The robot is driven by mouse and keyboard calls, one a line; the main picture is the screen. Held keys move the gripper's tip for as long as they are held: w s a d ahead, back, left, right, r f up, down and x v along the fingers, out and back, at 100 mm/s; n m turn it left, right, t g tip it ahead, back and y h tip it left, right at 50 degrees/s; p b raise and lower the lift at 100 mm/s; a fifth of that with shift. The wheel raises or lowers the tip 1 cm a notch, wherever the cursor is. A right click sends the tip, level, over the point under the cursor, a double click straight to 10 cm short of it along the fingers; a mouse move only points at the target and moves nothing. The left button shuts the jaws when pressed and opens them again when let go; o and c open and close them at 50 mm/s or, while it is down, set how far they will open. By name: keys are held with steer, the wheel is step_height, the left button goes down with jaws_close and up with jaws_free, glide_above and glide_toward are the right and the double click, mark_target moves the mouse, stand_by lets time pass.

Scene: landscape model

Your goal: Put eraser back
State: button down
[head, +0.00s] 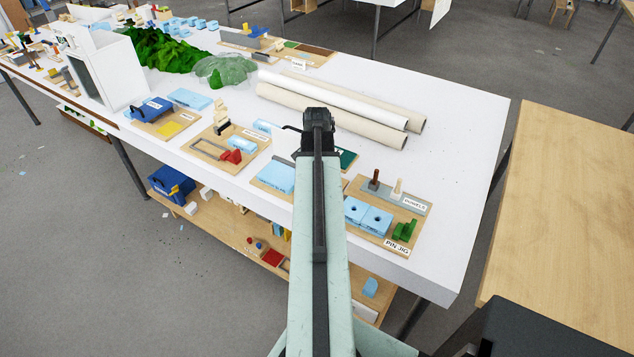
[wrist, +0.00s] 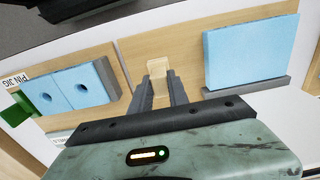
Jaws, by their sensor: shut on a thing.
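In the wrist view my gripper (wrist: 160,82) is shut on a small cream block (wrist: 157,67), which shows between the fingertips. It may be the eraser; no label on it can be read. The block is over a tan board (wrist: 190,88) that carries a light blue slab (wrist: 250,50) with a grey strip along its edge. I cannot tell whether the block touches the board. In the head view my arm covers the fingers and the block, and hides part of this board with its blue slab (head: 274,178).
The pin jig board (head: 372,242) with holed blue blocks and a green part lies to the right. A board with a red-ended tool (head: 234,156) lies left. Long rolls (head: 340,102) lie behind. The white table's right end (head: 455,160) is clear.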

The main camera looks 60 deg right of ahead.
steer(key=shift+f+b, duration=0.3)
steer(key=c, duration=1.2)
jaws_free()
steer(key=shift+r, duration=0.1)
step_height(320, 180, up, 8)
steer(key=p, duration=0.8)
